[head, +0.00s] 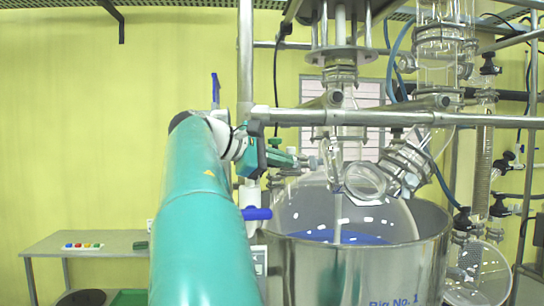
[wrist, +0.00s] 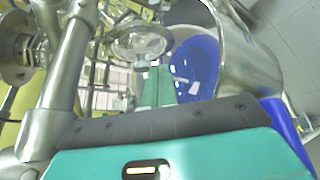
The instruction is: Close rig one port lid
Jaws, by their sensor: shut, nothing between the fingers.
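Rig one is a round glass vessel (head: 290,212) with blue liquid inside, set in a steel pot (head: 330,268) marked "Rig No. 1". A round glass port ring (head: 365,181) sits at the vessel's upper right, beside a clamped glass neck. An upright clear glass piece (head: 332,158) stands just left of the ring; I cannot tell surely whether it is the lid. My gripper (head: 314,162) is shut and empty, its tips close to this glass on the left; contact is unclear. In the wrist view my gripper (wrist: 155,68) points toward round glass (wrist: 138,44).
A horizontal steel bar (head: 400,117) crosses in front of the rig, just above my gripper. A vertical post (head: 245,70) stands to the left. A blue-handled valve (head: 257,213) is below my wrist. A side table (head: 85,240) is far left.

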